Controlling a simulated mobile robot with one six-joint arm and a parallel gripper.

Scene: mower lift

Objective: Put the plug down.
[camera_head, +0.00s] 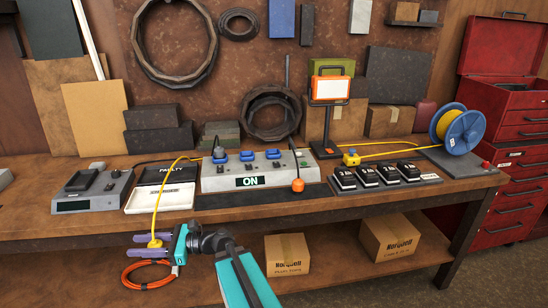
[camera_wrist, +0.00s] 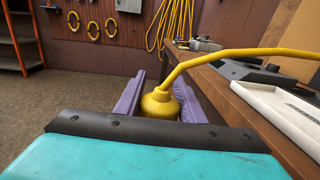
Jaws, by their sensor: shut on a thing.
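My gripper (camera_head: 148,246) is in front of the bench's front edge, left of centre in the head view, with its purple fingers shut on a yellow plug (camera_head: 155,242). In the wrist view, the plug (camera_wrist: 160,104) sits between both fingers, and a yellow cord runs from it up and right over the bench. In the head view, the cord (camera_head: 160,195) runs up across a white tray marked "FAULTY" (camera_head: 135,204) towards the power strip (camera_head: 261,169). The tray stands on the bench behind my gripper; its edge also shows in the wrist view (camera_wrist: 270,112). The power strip's display reads "ON".
A grey device with a black top (camera_head: 95,192) stands left of the tray. Black chargers (camera_head: 365,176), a work lamp (camera_head: 330,88) and a blue cable reel (camera_head: 461,132) occupy the right. An orange cable coil (camera_head: 133,281) is below my gripper. Bare bench wood (camera_head: 40,215) shows at far left.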

